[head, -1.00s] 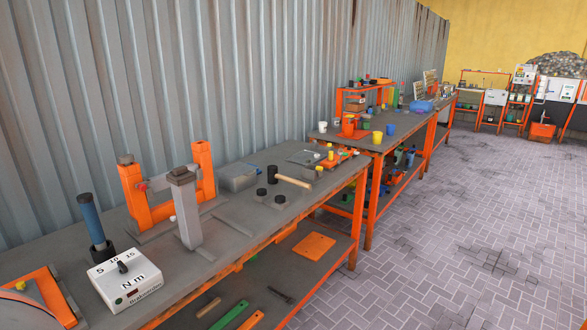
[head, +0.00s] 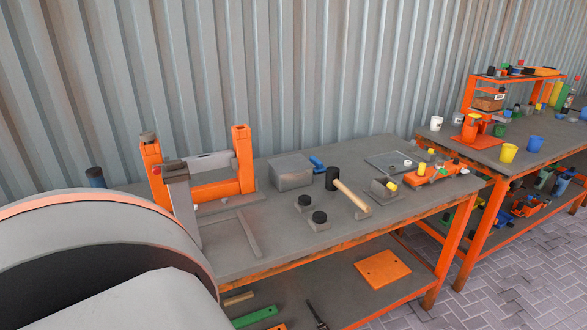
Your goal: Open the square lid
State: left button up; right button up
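No part is clearly marked as the square lid. A grey box (head: 290,173) with a flat, roughly square top stands towards the back of the near workbench (head: 270,228), and its top looks shut. A flat dark square plate (head: 385,160) lies further right on the same bench. An orange square plate (head: 383,269) lies on the lower shelf. I cannot tell which of these is the lid. Neither of my grippers shows in the head view.
A large curved grey shape with an orange edge (head: 110,240) blocks the lower left. An orange-and-grey frame (head: 243,160) stands left of the box. A mallet (head: 350,195) and black-topped pieces (head: 320,217) lie in front. Paved floor (head: 500,255) is open at lower right.

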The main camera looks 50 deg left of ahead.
aim_at(296, 164)
jog(key=i+l+u, duration=0.1)
jog(key=i+u, duration=0.3)
jog(key=i+l+u, duration=0.15)
jog(key=u, duration=0.25)
jog(key=i+l+u, duration=0.2)
jog(key=l+u, duration=0.2)
jog(key=i+l+u, duration=0.2)
jog(key=u, duration=0.25)
jog(key=i+l+u, duration=0.1)
jog(key=l+u, duration=0.3)
jog(key=i+l+u, duration=0.1)
jog(key=l+u, duration=0.6)
jog(key=l, duration=0.25)
jog(key=i, duration=0.05)
